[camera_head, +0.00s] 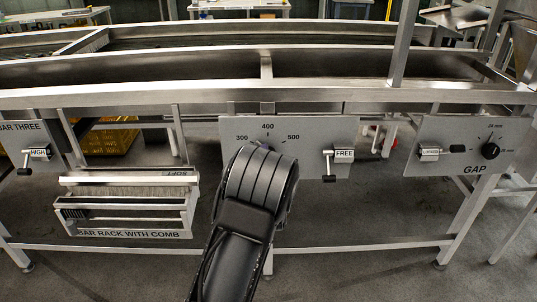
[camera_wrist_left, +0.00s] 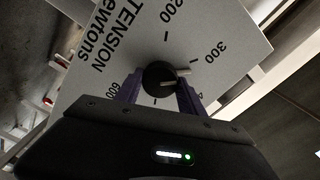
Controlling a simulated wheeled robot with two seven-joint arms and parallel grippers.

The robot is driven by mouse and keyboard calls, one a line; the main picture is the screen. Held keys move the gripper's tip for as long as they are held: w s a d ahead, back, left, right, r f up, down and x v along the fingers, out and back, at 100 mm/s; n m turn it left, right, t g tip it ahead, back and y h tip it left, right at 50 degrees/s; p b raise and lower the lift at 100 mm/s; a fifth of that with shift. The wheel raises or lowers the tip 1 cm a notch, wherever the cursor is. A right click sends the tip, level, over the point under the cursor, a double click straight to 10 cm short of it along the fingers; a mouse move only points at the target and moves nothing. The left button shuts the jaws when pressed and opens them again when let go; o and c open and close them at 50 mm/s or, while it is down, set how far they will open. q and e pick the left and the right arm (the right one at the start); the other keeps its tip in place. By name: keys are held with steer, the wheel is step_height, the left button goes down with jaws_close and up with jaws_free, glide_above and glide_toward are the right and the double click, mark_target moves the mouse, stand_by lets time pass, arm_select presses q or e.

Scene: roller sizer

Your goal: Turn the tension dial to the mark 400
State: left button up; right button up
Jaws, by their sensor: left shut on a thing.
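The tension dial, a round black knob (camera_wrist_left: 158,76), is on a pale panel in the left wrist view. The panel carries the numerals 200, 300 and 600. A pale line on the knob's right side points roughly right, a little below the direction of the 300. The 400 is hidden there. The two purple fingers of my left gripper (camera_wrist_left: 160,88) are shut on the knob, one on each side. In the head view the tension panel (camera_head: 311,128) shows 300, 400 and 500, but my left arm covers the knob and fingers. My right gripper is out of view.
Right of the dial a lever with a FREE label (camera_head: 344,154) sticks out of the panel. A GAP panel (camera_head: 465,146) with another knob is farther right. A bar rack with comb (camera_head: 128,204) hangs at left. The steel frame's rail (camera_head: 350,96) runs above.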

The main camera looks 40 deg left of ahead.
arm_select(q)
steer(key=m+p, duration=0.3)
steer(key=m, duration=0.5)
steer(key=shift+f+m, duration=0.1)
steer(key=shift+m, duration=0.3)
steer(key=o, duration=1.4)
steer(key=shift+c, duration=0.2)
steer(key=v, duration=0.8)
steer(key=shift+w, duration=0.1)
